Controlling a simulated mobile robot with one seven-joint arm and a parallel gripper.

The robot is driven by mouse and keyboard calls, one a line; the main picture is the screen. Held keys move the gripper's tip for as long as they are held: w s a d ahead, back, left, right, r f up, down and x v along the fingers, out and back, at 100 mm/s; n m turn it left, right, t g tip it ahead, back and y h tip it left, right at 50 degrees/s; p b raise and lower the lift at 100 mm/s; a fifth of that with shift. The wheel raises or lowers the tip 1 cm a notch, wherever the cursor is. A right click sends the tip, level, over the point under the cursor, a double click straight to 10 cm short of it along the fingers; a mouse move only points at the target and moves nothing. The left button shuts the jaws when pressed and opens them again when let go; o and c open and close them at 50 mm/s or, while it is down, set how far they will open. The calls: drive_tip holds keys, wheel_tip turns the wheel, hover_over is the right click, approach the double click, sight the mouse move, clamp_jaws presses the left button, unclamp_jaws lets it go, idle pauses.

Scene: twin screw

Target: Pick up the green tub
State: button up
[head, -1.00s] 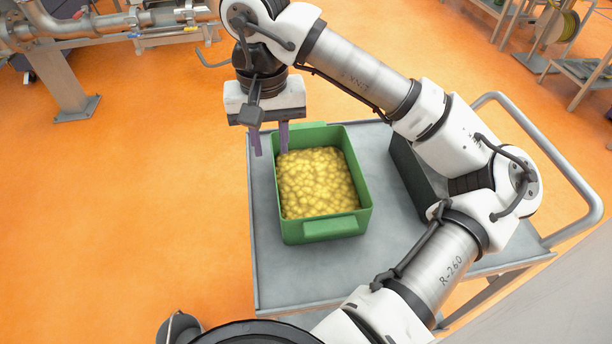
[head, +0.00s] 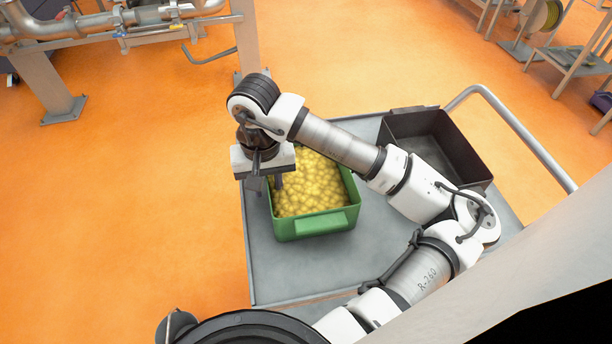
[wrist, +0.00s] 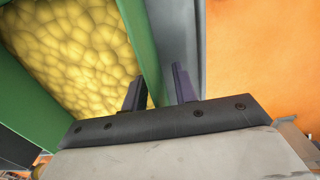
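The green tub (head: 318,224) stands on the grey cart, filled with yellow lumpy contents (head: 315,188). My gripper (head: 266,184) points down at the tub's left wall in the head view and hides part of that side. In the wrist view, my gripper (wrist: 160,88) has its fingers apart. One finger is on the inner side over the yellow contents and the other on the outer side over the cart. The tub's green wall (wrist: 143,45) runs between them, with a visible gap to the outer finger. Contact with the inner finger cannot be told.
The grey cart (head: 275,277) has bare top around the tub. A black open tray (head: 475,172) sits on it to the right, behind my arm. A cart handle rail (head: 515,122) rises at the far right. Steel pipework (head: 140,35) stands at the back left.

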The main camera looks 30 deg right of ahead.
drive_tip(key=shift+f, duration=0.6)
clamp_jaws()
drive_tip(key=shift+r, duration=0.1)
wheel_tip(320, 180, up, 20)
drive_tip(key=b, duration=0.2)
